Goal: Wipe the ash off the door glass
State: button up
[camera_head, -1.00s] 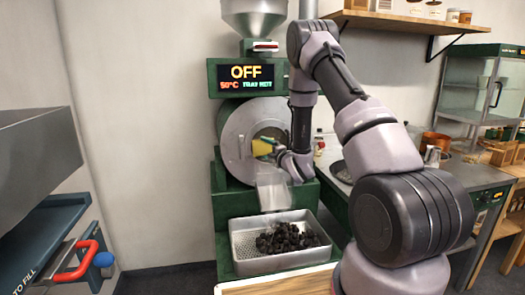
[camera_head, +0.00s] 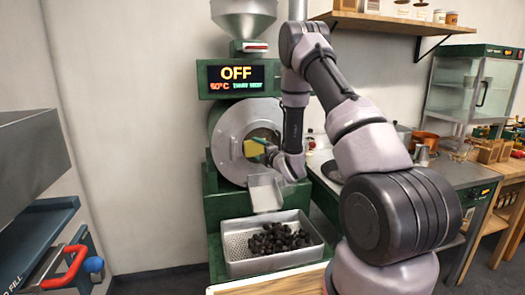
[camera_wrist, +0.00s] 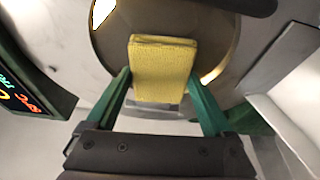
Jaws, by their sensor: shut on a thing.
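My gripper (camera_wrist: 159,98) is shut on a yellow sponge (camera_wrist: 163,62), its green fingers on either side. In the head view the sponge (camera_head: 254,148) is in front of the round roaster door (camera_head: 228,150). The door's round brown glass (camera_wrist: 212,38) shows behind the sponge in the wrist view, with a bright reflection. The sponge overlaps the glass; I cannot tell whether they touch. Ash on the glass cannot be made out, and the sponge covers part of it.
The roaster's screen (camera_head: 236,74) reads OFF and 50°C. Below the door, a metal chute (camera_head: 265,193) hangs over a perforated tray (camera_head: 240,263) holding dark chestnuts. A counter (camera_head: 452,174) with a glass cabinet stands to the right.

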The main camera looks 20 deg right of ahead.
aim_at(246, 149)
jog(key=shift+a, duration=2.15)
jog(key=s, duration=0.6)
jog(key=shift+s, duration=0.1)
jog(key=shift+s, duration=1.45)
